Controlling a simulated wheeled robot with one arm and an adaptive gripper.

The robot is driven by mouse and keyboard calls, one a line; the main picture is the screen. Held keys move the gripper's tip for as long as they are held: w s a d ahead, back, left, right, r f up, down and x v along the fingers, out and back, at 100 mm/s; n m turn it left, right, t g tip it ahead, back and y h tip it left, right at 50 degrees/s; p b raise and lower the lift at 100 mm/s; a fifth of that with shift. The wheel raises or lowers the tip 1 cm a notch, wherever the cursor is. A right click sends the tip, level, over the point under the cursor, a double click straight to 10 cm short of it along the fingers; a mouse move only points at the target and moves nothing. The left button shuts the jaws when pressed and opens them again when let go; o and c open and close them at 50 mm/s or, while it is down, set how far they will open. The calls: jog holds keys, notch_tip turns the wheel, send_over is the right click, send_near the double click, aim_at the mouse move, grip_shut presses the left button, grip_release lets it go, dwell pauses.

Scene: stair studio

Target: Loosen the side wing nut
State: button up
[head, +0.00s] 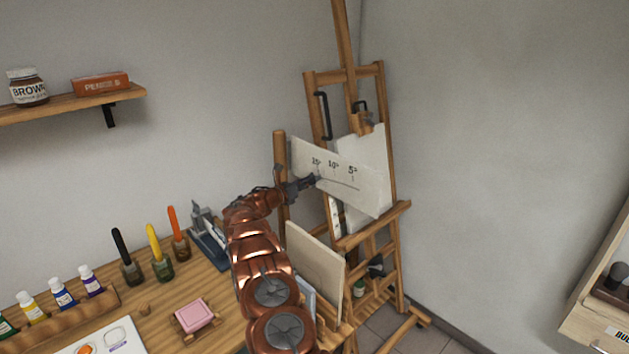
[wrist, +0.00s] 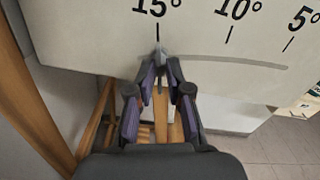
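A white angle plate (head: 355,180) marked 15°, 10° and 5° is on the easel's left side. It also shows in the wrist view (wrist: 90,45), with a curved grey line or slot below the marks. A small grey metal piece (wrist: 160,57), perhaps the wing nut, is at the slot's left end under 15°. My gripper (wrist: 160,76) has its fingertips close together on either side of this piece. I cannot tell whether they press on it. In the head view my gripper (head: 317,179) hides the piece.
The wooden easel (head: 380,95) stands by the wall corner, with a dark knob (head: 376,267) lower down. The wooden table (head: 165,300) at left holds jars, paints and a pink block (head: 194,315).

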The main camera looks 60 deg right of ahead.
jog(key=shift+o, duration=1)
jog(key=shift+s+d+r, duration=0.1)
jog(key=shift+s+d, duration=0.2)
jog(key=shift+s, duration=0.15)
jog(key=shift+w+a+f, duration=0.2)
jog(key=shift+w, duration=0.05)
jog(key=b+v, duration=0.2)
jog(key=v, duration=0.4)
jog(key=shift+b, duration=0.3)
jog(key=shift+w+a, duration=0.15)
